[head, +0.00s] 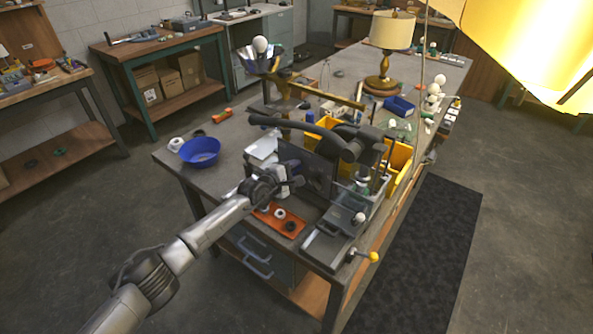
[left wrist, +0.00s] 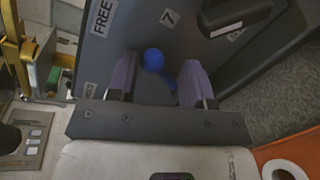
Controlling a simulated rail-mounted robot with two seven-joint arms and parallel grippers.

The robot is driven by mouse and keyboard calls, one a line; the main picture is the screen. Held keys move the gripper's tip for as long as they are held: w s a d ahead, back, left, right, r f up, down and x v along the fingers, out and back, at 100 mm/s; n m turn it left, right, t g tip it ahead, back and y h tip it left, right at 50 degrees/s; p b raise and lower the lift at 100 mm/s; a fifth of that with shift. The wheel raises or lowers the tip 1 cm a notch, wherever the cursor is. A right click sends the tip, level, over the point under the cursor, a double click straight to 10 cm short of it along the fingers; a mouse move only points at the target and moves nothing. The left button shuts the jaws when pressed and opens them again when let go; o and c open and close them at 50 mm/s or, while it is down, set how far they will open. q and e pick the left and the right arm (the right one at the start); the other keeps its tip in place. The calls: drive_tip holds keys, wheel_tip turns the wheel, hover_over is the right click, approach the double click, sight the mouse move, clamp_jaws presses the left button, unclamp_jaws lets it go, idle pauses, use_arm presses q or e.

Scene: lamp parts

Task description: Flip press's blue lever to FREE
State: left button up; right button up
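The press (head: 318,172) stands on the near end of the workbench, with a dark upright plate and a thick dark arm. In the left wrist view its plate (left wrist: 140,28) carries a FREE label (left wrist: 101,17) at the upper left and a tag with a 7. The blue lever (left wrist: 153,58) has a round knob and a short stem angled down to the right. My left gripper (head: 287,181) is at the plate's left side. Its two purple fingers (left wrist: 160,68) are spread on either side of the lever, with visible gaps. The lever is hidden in the head view. My right gripper is not in view.
An orange tray (head: 272,222) with white and dark rings lies below my left gripper. A blue bowl (head: 200,151) stands to the left. Yellow bins (head: 398,160) stand behind the press. A brass stand (head: 283,98) rises behind it, and a lamp (head: 390,40) stands farther back.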

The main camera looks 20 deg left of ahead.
use_arm(q)
drive_tip(key=shift+o, duration=1)
drive_tip(key=shift+d+r, duration=0.1)
drive_tip(key=shift+d, duration=0.1)
drive_tip(key=shift+r, duration=0.1)
drive_tip(key=shift+s+r+p, duration=0.15)
drive_tip(key=shift+s+p, duration=0.15)
drive_tip(key=shift+p, duration=0.15)
drive_tip(key=p+v, duration=0.7)
drive_tip(key=v, duration=0.6)
drive_tip(key=shift+f, duration=0.2)
drive_tip(key=shift+s, duration=0.15)
